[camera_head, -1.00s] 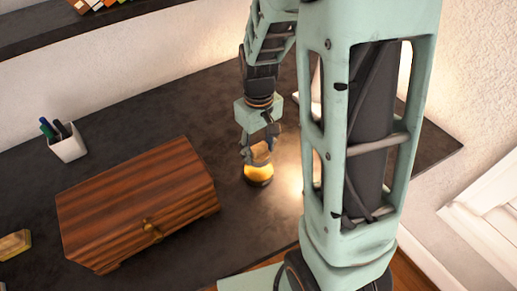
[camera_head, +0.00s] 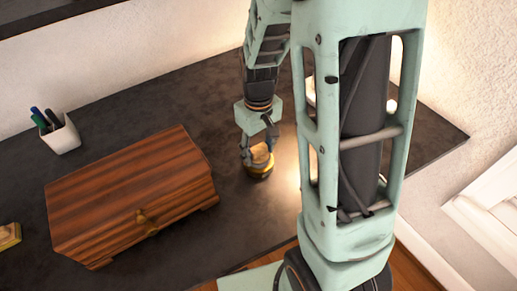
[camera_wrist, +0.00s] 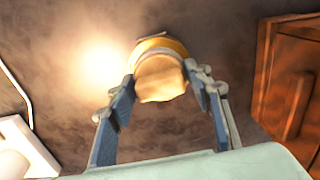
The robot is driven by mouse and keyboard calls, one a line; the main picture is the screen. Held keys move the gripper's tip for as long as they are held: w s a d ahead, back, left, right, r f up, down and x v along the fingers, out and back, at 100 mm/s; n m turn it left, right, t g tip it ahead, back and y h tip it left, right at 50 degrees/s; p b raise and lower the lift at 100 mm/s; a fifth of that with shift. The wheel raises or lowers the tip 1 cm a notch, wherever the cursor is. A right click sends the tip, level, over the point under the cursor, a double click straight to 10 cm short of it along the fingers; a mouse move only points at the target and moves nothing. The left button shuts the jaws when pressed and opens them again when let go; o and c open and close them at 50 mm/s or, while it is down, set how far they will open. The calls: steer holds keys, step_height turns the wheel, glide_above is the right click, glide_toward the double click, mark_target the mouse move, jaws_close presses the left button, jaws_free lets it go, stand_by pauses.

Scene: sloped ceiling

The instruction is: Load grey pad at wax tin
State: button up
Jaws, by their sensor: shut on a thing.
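My gripper (camera_head: 259,153) is shut on a small pad, low over the dark table. The pad (camera_wrist: 160,80) looks tan in the warm light, not clearly grey; it sits between my two fingertips in the wrist view. The round wax tin (camera_head: 259,172), yellow with a dark lower part, stands on the table right under the pad. Its yellow edge also shows just behind the pad in the wrist view (camera_wrist: 160,47). The pad covers much of the tin's top, and I cannot tell whether they touch.
A striped wooden box (camera_head: 130,195) with a brass clasp stands left of the tin. A white pen cup (camera_head: 62,134) is behind it, and a yellowish block (camera_head: 9,236) lies at the left edge. A lit lamp (camera_wrist: 25,155) stands nearby.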

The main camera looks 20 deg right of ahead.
mark_target(258, 147)
steer(key=shift+f+b, duration=0.45)
steer(key=shift+f, duration=0.1)
stand_by(1.4)
steer(key=shift+r+p, duration=2.75)
steer(key=shift+r, duration=0.8)
